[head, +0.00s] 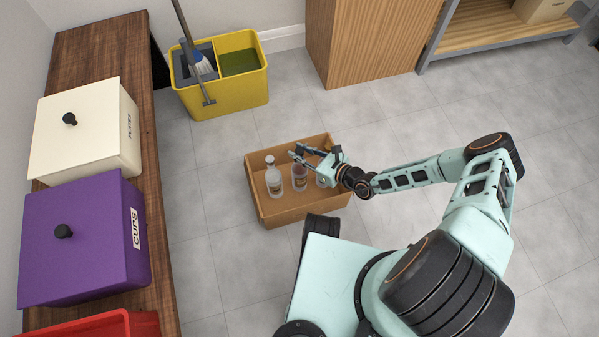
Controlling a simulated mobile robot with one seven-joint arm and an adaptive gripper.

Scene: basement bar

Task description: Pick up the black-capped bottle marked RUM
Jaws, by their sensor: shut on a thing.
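An open cardboard box (258,205) stands on the floor with a few clear bottles in it. The left bottle (273,178) is upright with a pale cap. The middle bottle (299,178) is upright with a brownish label, and its top is hidden behind my gripper's fingers. A third bottle (321,180) is mostly hidden under the gripper and wrist. My gripper (299,155) reaches over the box from the right and is shut on the middle bottle near its top. The labels are too small to read, and I cannot see the cap colour of the middle bottle.
A yellow mop bucket (232,93) with a mop stands behind the box. A wooden bench (158,230) at the left carries a cream box (85,135), a purple box (85,240) and a red container (100,327). A wooden cabinet (365,45) stands at the back.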

